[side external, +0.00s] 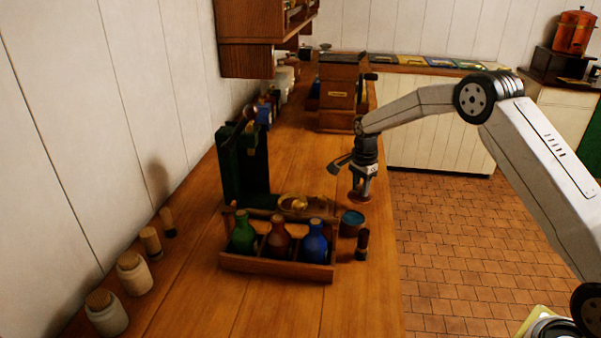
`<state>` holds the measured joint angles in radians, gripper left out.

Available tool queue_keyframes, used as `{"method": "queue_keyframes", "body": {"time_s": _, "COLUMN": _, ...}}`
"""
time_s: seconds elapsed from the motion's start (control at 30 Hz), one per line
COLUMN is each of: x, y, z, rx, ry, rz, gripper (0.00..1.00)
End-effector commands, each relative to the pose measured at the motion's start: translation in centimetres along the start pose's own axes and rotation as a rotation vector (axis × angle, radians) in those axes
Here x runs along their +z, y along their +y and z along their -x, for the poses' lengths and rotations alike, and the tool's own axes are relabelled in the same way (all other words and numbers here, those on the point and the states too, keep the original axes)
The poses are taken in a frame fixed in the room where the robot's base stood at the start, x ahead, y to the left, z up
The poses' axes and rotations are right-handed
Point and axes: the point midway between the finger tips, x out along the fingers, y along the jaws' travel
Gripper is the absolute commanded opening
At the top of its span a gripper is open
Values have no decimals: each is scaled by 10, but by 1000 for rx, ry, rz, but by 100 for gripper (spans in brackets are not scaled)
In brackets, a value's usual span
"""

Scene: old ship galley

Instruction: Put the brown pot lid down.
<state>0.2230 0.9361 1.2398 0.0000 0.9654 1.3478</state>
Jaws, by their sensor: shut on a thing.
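My gripper (364,182) points down above the right part of the wooden counter. It is shut on the brown pot lid (359,198), a small round brown disc just below the fingers. The fingers hide part of the lid, and I cannot tell its exact height. A small dark pot with a blue top (352,221) stands on the counter just below the lid in the picture.
A wooden rack (275,266) holds green, brown and blue bottles. A dark cork-topped vial (362,244) stands by the pot. Behind are a shallow bowl (294,209), a dark green upright stand (238,165) and a wooden box (338,92). The counter's front right is clear.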

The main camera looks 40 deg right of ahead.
Motion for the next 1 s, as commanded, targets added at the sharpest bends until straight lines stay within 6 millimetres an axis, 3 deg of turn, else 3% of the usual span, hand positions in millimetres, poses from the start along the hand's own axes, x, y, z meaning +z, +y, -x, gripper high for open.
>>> {"method": "queue_keyframes", "body": {"time_s": 0.27, "x": -1, "y": -3, "z": -4, "rx": 0, "ry": 0, "rz": 0, "gripper": 0}}
{"method": "queue_keyframes", "body": {"time_s": 0.6, "x": -1, "y": -5, "z": -35, "rx": 1, "ry": 0, "rz": 0, "gripper": 0}}
{"method": "queue_keyframes", "body": {"time_s": 1.0, "x": -1, "y": -5, "z": -38, "rx": 0, "ry": 0, "rz": 0, "gripper": 0}}
